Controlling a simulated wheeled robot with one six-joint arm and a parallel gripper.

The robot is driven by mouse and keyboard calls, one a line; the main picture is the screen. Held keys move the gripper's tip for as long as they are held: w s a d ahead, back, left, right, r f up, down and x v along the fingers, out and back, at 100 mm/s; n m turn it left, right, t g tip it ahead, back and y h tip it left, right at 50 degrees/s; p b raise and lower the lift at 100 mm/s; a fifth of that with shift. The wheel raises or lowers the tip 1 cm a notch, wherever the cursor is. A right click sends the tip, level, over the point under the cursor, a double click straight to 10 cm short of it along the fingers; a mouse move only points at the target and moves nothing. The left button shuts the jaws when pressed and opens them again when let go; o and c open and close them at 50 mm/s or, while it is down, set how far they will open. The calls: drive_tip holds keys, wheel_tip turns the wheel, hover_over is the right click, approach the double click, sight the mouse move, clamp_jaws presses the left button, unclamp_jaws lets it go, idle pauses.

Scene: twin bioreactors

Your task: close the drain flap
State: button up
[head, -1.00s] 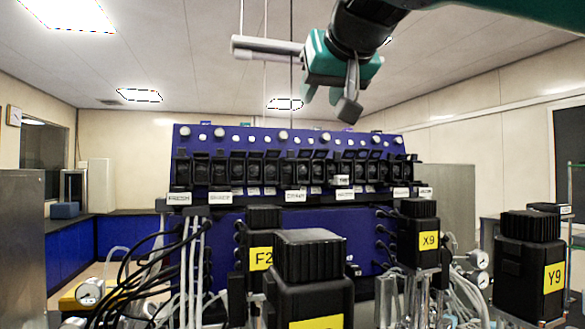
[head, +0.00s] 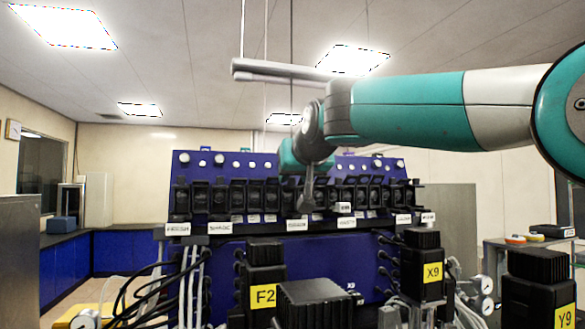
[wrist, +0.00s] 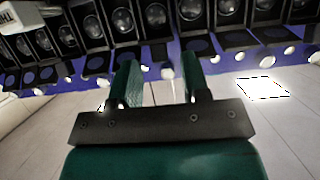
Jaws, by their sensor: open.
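A blue panel (head: 300,250) carries a row of black flap units (head: 238,195) with round windows and white labels below. The label in the middle (head: 297,225) seems to read DRAIN; its flap is largely hidden behind my gripper, and I cannot tell its state. In the wrist view several black flaps (wrist: 200,44) stand out from their units, beyond the fingertips. My gripper (head: 306,203) is in front of the row, near that label, pointing down. In the wrist view my gripper (wrist: 160,78) has its two green-padded fingers apart, with nothing between them.
Cables and tubes (head: 190,280) hang at the left. White knobs line the panel's top.

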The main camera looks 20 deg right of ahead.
drive_tip(key=shift+x, duration=0.95)
drive_tip(key=shift+c, duration=0.2)
drive_tip(key=c, duration=0.6)
